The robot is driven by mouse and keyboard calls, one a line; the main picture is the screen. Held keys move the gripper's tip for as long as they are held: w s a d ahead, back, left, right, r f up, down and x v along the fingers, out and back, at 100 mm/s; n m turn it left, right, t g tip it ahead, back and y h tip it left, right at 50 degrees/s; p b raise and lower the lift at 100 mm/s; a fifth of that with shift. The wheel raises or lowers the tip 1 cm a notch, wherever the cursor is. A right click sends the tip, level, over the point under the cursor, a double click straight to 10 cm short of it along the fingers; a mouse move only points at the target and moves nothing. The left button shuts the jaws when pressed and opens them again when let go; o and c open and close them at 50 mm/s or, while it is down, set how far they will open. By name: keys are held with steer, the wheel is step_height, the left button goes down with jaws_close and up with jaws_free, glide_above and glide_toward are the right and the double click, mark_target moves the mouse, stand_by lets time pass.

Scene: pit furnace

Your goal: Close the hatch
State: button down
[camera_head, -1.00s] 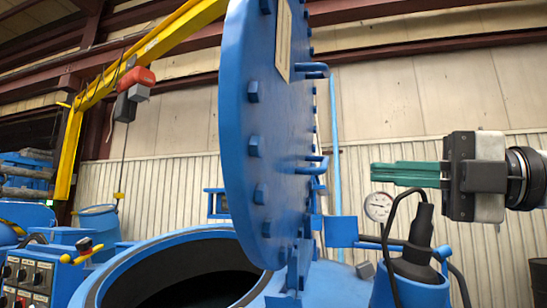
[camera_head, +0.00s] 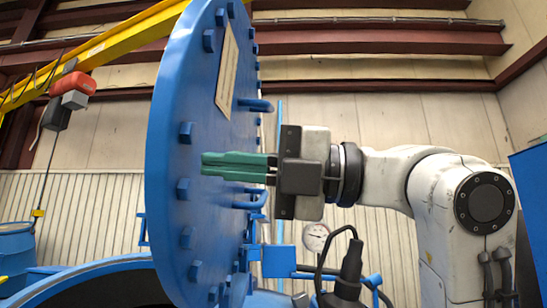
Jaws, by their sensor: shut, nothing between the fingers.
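The hatch lid (camera_head: 195,150), a large blue bolted disc with a handle on its right face, stands open and nearly upright in the head view. The round opening's blue rim (camera_head: 85,283) lies below it to the left, with a dark inside. My gripper (camera_head: 205,164) has green fingers, shut and empty, pointing left. The fingers overlap the lid's right face in the picture, between the upper handle bar (camera_head: 256,105) and lower handle bar (camera_head: 250,198). I cannot tell whether the fingertips touch the lid.
A yellow crane beam (camera_head: 100,45) with a red hoist (camera_head: 76,84) hangs at the upper left. A pressure gauge (camera_head: 316,237) and a black cabled fitting (camera_head: 350,268) stand below my gripper. A blue panel (camera_head: 530,190) is at the right edge.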

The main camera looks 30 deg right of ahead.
steer(key=shift+x, duration=1.4)
